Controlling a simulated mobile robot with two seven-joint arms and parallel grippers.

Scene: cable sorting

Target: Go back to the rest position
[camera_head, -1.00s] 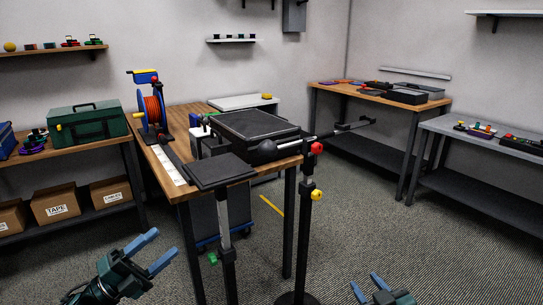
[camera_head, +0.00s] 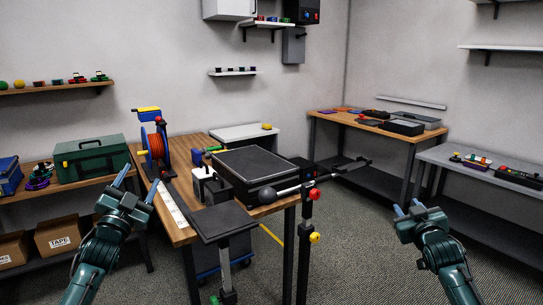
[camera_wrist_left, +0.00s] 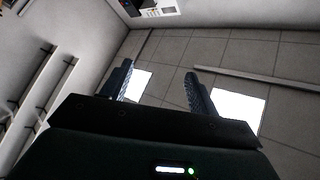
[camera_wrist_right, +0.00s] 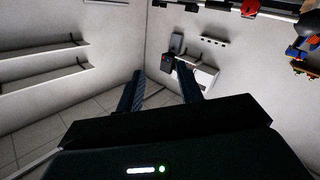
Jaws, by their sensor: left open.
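My left gripper (camera_head: 137,184) is raised at the left of the head view, in front of the left shelf bench. Its blue fingers are apart with nothing between them; the left wrist view also shows the spread fingers (camera_wrist_left: 158,88) against ceiling and walls. My right gripper (camera_head: 408,208) is raised at the right of the head view, over open floor. Its fingers are apart and empty in the right wrist view (camera_wrist_right: 160,85). Neither gripper touches anything.
Carpet (camera_head: 350,265) is clear near my right arm.

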